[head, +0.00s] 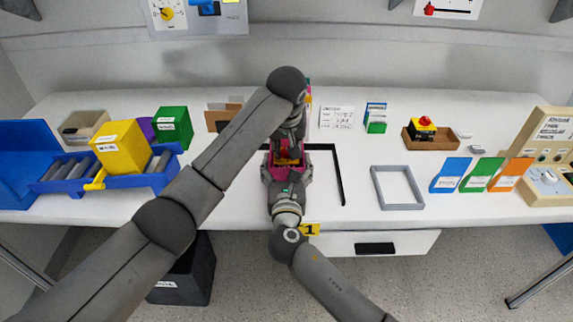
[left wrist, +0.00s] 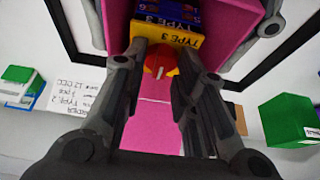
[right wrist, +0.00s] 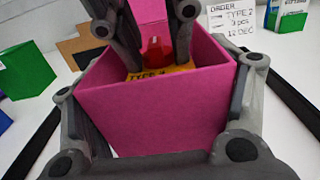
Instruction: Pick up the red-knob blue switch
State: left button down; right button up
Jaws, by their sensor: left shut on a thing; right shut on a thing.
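A pink box (right wrist: 155,110) stands in the middle of the table. My left gripper (head: 289,150) reaches in from above and is shut on this switch, one finger on each side. A blue switch (left wrist: 170,14) labelled TYPE lies behind it in the box; its knob is hidden. My right gripper (head: 286,172) is shut on the pink box, fingers on opposite sides.
A black frame marking (head: 341,175) surrounds the box. To the right are an empty grey frame (head: 398,204), a brown tray (head: 430,142) with a yellow red-knobbed switch (head: 423,128), and coloured cards (head: 482,176). A blue rack (head: 150,180) with a yellow box (head: 121,147) is left.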

jog(key=shift+r, duration=0.1)
pick_arm(q)
notch_tip(320, 180, up, 18)
dwell(0.6)
pick_arm(e)
jog(key=o, duration=1.1)
jog(key=shift+c, duration=0.2)
